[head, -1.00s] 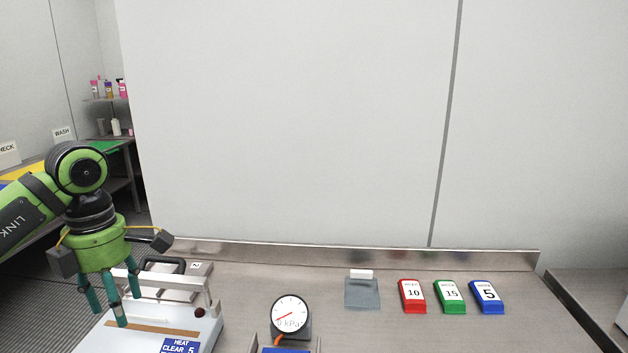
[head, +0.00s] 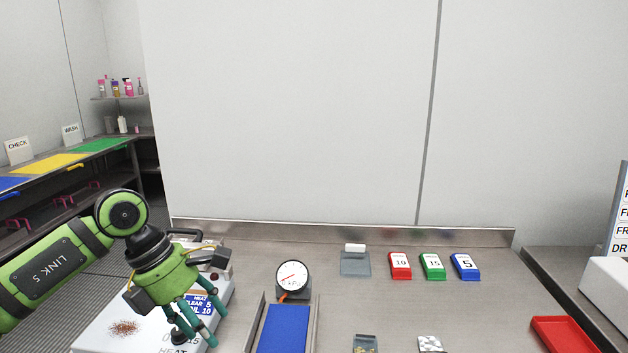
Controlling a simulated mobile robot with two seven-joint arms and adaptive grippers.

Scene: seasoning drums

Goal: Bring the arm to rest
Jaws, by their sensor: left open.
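My left gripper (head: 198,333) is in the head view at the lower left, on a green arm that comes in from the left. I cannot tell whether the fingers touch the machine. My right gripper is not in view.
A gauge (head: 292,276) stands behind a blue-floored channel (head: 283,330). A red tray (head: 562,335) is at right.

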